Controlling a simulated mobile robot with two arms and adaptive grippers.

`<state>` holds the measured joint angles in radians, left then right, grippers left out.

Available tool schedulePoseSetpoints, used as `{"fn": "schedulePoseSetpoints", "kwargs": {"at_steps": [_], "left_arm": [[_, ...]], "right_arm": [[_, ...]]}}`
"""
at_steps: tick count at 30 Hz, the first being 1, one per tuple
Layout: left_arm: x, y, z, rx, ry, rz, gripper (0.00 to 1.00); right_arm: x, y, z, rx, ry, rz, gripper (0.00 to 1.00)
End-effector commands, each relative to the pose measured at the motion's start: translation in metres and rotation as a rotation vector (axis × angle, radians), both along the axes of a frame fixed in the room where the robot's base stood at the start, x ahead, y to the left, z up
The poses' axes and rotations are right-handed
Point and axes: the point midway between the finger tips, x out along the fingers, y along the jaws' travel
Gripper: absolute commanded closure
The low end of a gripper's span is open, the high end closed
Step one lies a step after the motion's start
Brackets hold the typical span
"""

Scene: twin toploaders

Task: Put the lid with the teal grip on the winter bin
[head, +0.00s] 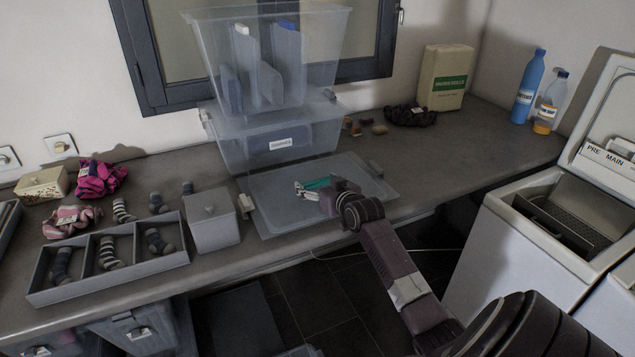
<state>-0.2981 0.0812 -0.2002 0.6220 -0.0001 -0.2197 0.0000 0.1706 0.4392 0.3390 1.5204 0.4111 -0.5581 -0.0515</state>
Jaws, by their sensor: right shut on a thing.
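The clear, flat lid (275,222) with the teal grip (318,183) lies on or just above the counter, near its front edge; I cannot tell if it touches. Behind the lid, a clear bin (240,150) carries a small white label (280,144) too small to read. Another clear bin (330,50), open at the top, stands on it with upright panels or folders inside. I cannot tell which is the winter bin. My left gripper is out of view.
A grey divided tray (110,285) with socks and a lidded grey box (213,225) stand left of the lid. Open top-loaders (520,240) fill the right side.

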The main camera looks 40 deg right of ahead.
Motion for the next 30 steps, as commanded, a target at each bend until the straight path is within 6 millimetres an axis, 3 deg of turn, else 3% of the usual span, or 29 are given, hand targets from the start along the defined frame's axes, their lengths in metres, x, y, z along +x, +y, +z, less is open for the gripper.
{"fn": "schedulePoseSetpoints", "kwargs": {"at_steps": [21,22,26,30], "left_arm": [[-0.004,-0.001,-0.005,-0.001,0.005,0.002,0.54],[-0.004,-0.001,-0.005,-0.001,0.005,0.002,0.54],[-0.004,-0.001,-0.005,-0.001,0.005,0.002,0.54],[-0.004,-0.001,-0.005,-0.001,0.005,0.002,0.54]], "right_arm": [[-0.001,0.001,-0.017,0.003,0.008,0.001,0.62],[-0.001,0.001,-0.019,0.004,0.012,0.001,0.25],[-0.002,0.001,-0.019,0.005,0.013,0.001,0.11],[-0.002,0.001,-0.019,0.006,0.014,0.001,0.11]]}}
